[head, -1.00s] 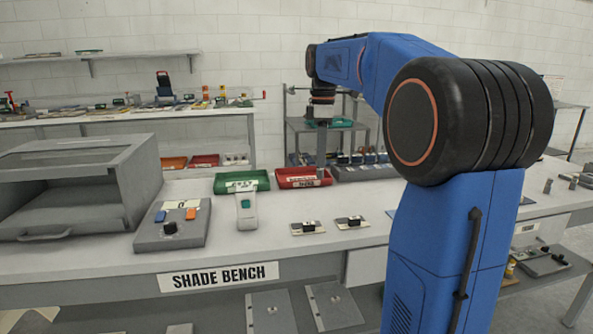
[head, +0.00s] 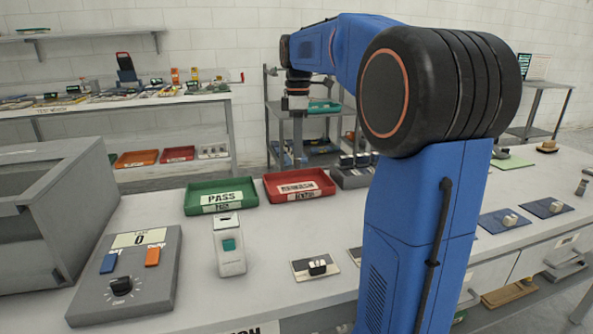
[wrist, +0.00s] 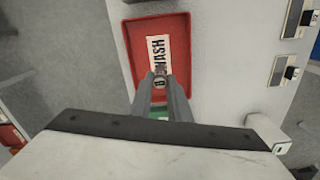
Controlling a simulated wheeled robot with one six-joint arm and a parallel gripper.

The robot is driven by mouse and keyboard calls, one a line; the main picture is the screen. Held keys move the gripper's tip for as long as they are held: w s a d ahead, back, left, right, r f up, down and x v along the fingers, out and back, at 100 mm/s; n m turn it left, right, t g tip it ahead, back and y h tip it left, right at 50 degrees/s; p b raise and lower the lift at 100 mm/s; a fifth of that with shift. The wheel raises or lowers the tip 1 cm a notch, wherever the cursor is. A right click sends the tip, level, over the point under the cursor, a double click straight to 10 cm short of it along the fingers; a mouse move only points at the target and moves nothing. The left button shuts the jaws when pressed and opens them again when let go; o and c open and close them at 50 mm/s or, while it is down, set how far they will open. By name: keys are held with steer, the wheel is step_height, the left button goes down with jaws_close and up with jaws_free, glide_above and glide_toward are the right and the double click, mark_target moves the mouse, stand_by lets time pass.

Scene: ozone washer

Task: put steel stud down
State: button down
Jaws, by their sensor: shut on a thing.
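My gripper (wrist: 160,88) points down and is shut on a small round grey metal piece, the steel stud (wrist: 160,79), held between the fingertips in the wrist view. Below it is a red tray (wrist: 137,50) with a white label ending in "WASH". In the head view my gripper (head: 291,160) hangs near the back edge of the same red tray (head: 272,196). The stud is too small to make out there. Its height above the tray is hard to tell.
A green tray (head: 190,209) labelled PASS stands left of the red one. A handheld device (head: 229,258), a control box (head: 150,290) and a small switch plate (head: 315,268) lie on the bench in front. A grey rack (head: 350,178) stands right of the red tray.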

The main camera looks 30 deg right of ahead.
mark_target(298, 167)
steer(key=shift+f, duration=3.2)
steer(key=c, duration=1.7)
jaws_free()
steer(key=shift+f, duration=0.1)
steer(key=shift+o, duration=0.2)
step_height(298, 167, up, 12)
steer(key=shift+r, duration=0.1)
